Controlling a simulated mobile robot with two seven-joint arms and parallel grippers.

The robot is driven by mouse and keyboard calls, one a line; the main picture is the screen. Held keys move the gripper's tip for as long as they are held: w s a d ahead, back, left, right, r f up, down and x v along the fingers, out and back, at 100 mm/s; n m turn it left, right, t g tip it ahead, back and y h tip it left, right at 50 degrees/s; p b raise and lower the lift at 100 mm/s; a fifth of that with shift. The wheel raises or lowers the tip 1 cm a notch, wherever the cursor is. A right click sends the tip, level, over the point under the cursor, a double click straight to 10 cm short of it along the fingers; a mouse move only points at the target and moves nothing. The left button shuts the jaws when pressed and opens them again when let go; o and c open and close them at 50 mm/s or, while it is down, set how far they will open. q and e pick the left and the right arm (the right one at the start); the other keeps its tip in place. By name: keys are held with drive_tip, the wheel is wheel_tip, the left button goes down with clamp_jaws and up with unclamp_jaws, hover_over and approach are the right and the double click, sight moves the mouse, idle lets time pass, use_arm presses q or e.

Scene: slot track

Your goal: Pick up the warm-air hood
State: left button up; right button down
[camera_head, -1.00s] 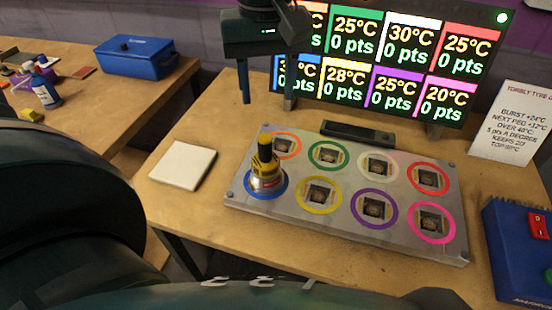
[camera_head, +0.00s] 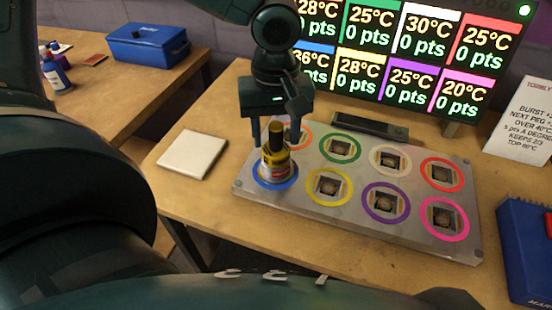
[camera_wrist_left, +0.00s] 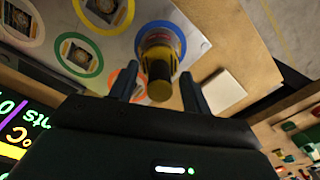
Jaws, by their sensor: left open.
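The warm-air hood (camera_head: 276,166) is a clear and yellow body with a dark upright handle. It stands on the blue ring at the front left of the metal plate (camera_head: 330,212). My left gripper (camera_head: 276,140) is open above it, with its fingers pointing down on either side of the handle in the head view. In the left wrist view the hood (camera_wrist_left: 160,50) shows between the open fingers of my left gripper (camera_wrist_left: 157,82), with a gap on each side. My right gripper is not in view.
Several coloured rings with square sockets cover the plate. A lit score board (camera_head: 400,50) stands behind it. A white square pad (camera_head: 193,154) lies to the left. A blue box (camera_head: 524,245) and a printed card (camera_head: 522,115) are at the right.

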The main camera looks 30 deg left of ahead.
use_arm(q)
clamp_jaws()
idle(0.5)
idle(0.3)
